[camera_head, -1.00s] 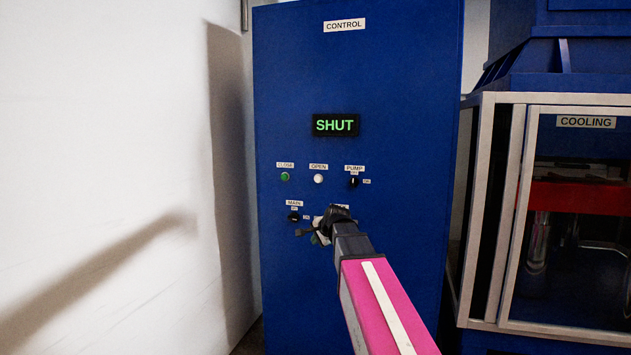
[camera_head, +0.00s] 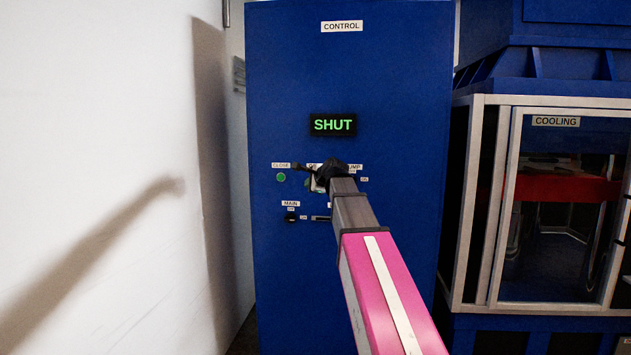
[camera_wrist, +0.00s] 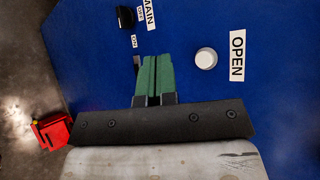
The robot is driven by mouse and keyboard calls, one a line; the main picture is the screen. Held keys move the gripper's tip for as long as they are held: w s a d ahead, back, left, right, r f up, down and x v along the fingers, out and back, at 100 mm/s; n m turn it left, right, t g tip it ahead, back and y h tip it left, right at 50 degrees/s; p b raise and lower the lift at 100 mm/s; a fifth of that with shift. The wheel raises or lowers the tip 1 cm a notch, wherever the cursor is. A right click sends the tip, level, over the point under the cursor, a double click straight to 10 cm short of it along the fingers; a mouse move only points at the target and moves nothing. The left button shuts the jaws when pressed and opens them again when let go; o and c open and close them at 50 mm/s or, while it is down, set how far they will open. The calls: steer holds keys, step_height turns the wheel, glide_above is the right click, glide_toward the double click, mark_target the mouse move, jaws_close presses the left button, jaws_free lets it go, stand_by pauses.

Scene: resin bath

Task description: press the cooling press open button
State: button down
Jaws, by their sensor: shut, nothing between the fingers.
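The white open button (camera_wrist: 206,58) is on the blue control panel, beside its OPEN label (camera_wrist: 237,55) in the wrist view. In the head view my gripper (camera_head: 308,183) covers this button and most of its label. My gripper (camera_wrist: 154,58) is shut and empty, its green fingers pressed together. In the wrist view the fingertips are left of the button, with a strip of blue panel between them. I cannot tell how far they are from the panel surface. The display (camera_head: 333,125) reads SHUT in green.
The green close button (camera_head: 281,177) is left of my gripper. The black MAIN knob (camera_head: 291,217) is below it and also shows in the wrist view (camera_wrist: 126,17). The cooling press (camera_head: 556,180) stands at the right behind a framed window. A white wall (camera_head: 90,120) is at the left.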

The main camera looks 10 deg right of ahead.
steer(key=shift+w, duration=0.1)
steer(key=w+d, duration=0.2)
steer(key=w, duration=0.6)
steer(key=shift+d, duration=0.35)
steer(key=shift+w, duration=0.2)
stand_by(1.7)
steer(key=shift+w+d, duration=0.1)
steer(key=shift+w, duration=0.2)
